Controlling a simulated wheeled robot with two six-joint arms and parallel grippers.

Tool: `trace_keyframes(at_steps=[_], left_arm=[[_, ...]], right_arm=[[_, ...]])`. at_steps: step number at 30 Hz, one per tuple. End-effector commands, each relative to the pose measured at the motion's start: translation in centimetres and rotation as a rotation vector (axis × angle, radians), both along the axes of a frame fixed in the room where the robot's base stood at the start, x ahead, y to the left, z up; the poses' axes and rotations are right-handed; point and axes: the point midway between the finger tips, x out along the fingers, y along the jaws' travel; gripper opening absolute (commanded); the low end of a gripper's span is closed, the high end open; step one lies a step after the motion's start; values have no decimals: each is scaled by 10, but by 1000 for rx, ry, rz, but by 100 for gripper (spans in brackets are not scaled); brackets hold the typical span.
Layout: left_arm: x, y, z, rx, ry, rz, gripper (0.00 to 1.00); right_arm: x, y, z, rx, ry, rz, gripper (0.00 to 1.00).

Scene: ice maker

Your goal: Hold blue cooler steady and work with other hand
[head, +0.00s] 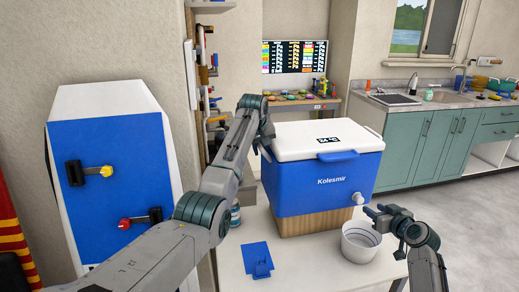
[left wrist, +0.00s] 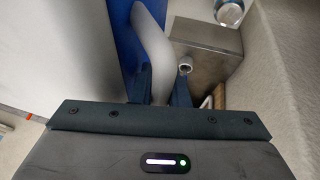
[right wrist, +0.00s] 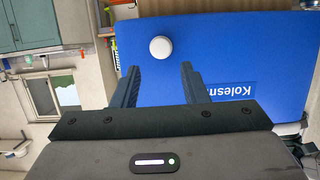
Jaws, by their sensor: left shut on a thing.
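The blue cooler (head: 315,185) with a white lid (head: 320,139) stands upright on a wooden block (head: 313,222) on the white table. Its white spigot (head: 358,198) is at the front right, and also shows in the right wrist view (right wrist: 160,48). My left gripper (head: 265,143) is at the cooler's left side; in the left wrist view its fingers (left wrist: 160,82) are closed around a pale curved handle (left wrist: 154,50) by the blue wall. My right gripper (head: 374,212) is open and empty, just right of the spigot. A white bowl (head: 360,244) stands below the spigot.
A white-and-blue cabinet (head: 112,170) with yellow and red handles stands at left. Teal kitchen cupboards (head: 425,145) and a sink are behind right. Open floor lies to the right.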

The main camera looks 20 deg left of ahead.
Motion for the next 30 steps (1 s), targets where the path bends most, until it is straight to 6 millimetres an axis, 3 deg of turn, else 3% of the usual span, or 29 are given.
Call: trace_keyframes(at_steps=[15, 30], left_arm=[[0, 0, 1, 0, -2, 0, 0], [0, 0, 1, 0, -2, 0, 0]], right_arm=[[55, 34, -20, 4, 4, 1, 40], [66, 40, -24, 4, 3, 2, 40]])
